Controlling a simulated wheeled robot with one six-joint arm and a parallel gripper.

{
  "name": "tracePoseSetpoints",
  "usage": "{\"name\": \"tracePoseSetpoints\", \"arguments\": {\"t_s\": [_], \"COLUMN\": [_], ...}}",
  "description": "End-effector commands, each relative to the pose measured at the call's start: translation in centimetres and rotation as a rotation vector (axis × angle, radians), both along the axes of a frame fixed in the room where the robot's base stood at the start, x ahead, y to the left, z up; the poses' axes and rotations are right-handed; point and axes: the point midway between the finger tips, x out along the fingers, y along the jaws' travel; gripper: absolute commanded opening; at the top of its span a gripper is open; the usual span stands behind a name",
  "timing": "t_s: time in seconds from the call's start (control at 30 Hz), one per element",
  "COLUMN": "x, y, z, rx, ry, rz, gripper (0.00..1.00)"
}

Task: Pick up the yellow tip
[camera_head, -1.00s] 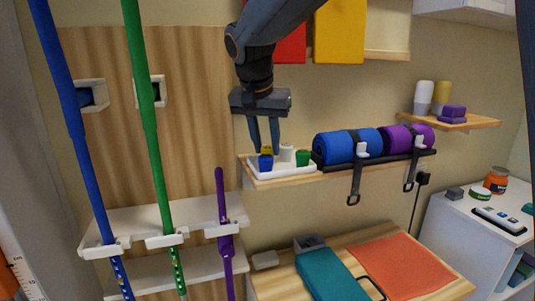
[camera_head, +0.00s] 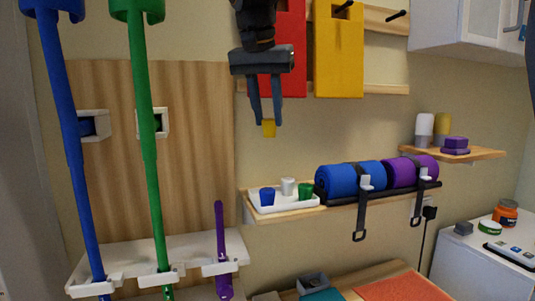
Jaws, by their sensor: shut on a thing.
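The yellow tip (camera_head: 269,129) is held between the fingertips of my gripper (camera_head: 266,121), which is shut on it. The gripper points down and holds the tip in the air, clear above the white tray (camera_head: 284,207). The tray stands on a wooden wall shelf and bears a blue tip (camera_head: 267,196), a white tip (camera_head: 288,186) and a green tip (camera_head: 306,191). The fingers hide the upper part of the yellow tip.
Red (camera_head: 283,60) and yellow (camera_head: 338,55) hanging pads are behind and beside my gripper. Blue (camera_head: 350,179) and purple (camera_head: 399,172) rolls lie right of the tray. Blue (camera_head: 75,170) and green (camera_head: 149,190) poles stand at left.

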Motion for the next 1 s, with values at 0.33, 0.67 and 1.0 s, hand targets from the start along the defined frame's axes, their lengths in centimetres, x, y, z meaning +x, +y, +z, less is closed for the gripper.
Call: {"name": "tracePoseSetpoints", "arguments": {"t_s": [0.33, 0.67, 1.0], "x": [0.1, 0.0, 0.0], "y": [0.1, 0.0, 0.0], "z": [8.9, 12.3, 12.7], "rx": [0.001, 0.000, -0.001], "ry": [-0.001, 0.000, 0.001], "rz": [0.000, 0.000, 0.001], "gripper": [0.05, 0.05, 0.05]}}
